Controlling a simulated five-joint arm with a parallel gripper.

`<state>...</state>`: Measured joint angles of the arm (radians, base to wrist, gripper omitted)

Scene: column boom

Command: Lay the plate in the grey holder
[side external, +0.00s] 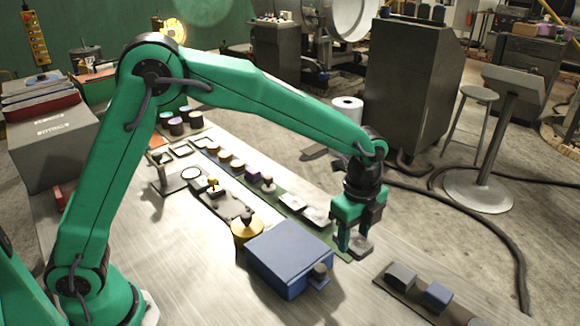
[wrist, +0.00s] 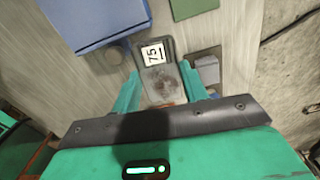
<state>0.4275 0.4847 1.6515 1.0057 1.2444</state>
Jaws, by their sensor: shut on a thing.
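My gripper (side external: 354,242) points down in the side view, just right of the blue box. It is shut on a small grey plate (side external: 360,248), which shows below the fingers. In the wrist view the plate (wrist: 158,75) lies between the two green fingers (wrist: 159,92). It has a white label reading 75 and a worn dark patch. I cannot tell its exact height above the table. A grey block (side external: 400,276) stands on a dark strip at the front right; I cannot tell which grey thing is the holder.
The blue box (side external: 290,252) with a small knob stands close left of my gripper. A blue block (side external: 437,295) stands on the dark strip. A green strip (side external: 290,217) carries pale flat pieces. A yellow round piece (side external: 246,231) and a dark long fixture (side external: 228,206) stand farther left.

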